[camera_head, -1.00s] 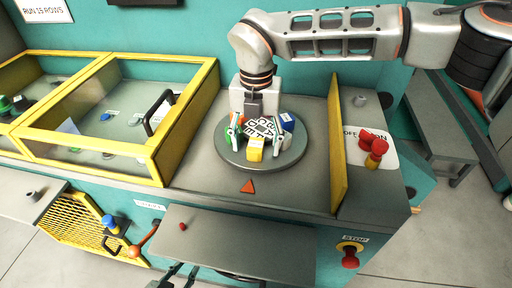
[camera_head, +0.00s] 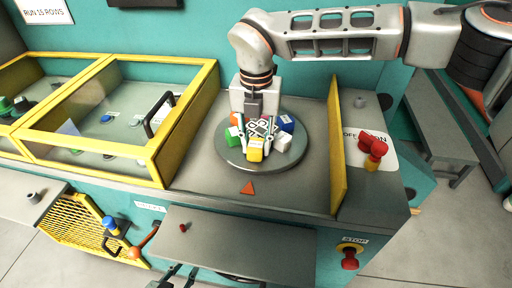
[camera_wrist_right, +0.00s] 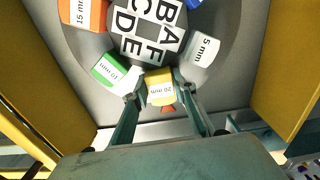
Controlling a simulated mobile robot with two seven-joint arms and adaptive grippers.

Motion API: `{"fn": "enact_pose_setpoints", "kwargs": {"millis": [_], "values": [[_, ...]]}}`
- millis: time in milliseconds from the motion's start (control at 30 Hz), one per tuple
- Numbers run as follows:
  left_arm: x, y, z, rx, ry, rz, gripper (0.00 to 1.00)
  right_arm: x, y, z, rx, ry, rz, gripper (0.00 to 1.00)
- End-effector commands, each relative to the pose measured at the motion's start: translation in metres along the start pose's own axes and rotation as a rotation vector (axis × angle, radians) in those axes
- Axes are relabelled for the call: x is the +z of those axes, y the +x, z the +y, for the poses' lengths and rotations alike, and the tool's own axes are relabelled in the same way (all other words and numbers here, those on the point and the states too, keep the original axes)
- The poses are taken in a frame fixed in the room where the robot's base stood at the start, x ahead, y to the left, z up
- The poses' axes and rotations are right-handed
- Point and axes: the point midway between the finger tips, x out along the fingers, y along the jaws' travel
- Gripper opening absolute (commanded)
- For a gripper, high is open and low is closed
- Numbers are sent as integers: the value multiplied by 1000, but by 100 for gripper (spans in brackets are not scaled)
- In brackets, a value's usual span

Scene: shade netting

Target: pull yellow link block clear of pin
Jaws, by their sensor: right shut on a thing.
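The yellow link block (camera_head: 255,150), marked 20 mm, is on the near side of a round grey plate (camera_head: 232,160). In the right wrist view the yellow block (camera_wrist_right: 160,90) sits between the fingertips of my right gripper (camera_wrist_right: 159,93), which is shut on its two sides. The right gripper (camera_head: 256,142) reaches down from above in the head view. A black-and-white lettered piece (camera_wrist_right: 147,28) lies just beyond the block, close to it. I cannot make out the pin. My left gripper is not in view.
Around the plate stand a green block (camera_wrist_right: 112,70), a white block (camera_wrist_right: 201,50), an orange block (camera_wrist_right: 84,12) and a blue block (camera_head: 287,122). A yellow wall (camera_head: 338,150) stands right of the plate, and a yellow-framed case (camera_head: 160,150) left.

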Motion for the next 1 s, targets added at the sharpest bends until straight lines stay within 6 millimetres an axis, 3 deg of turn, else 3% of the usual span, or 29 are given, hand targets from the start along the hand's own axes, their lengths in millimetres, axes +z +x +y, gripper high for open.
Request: {"fn": "enact_pose_setpoints", "kwargs": {"millis": [1000], "values": [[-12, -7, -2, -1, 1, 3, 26, 0, -26, 0, 1, 0, -1, 0]]}}
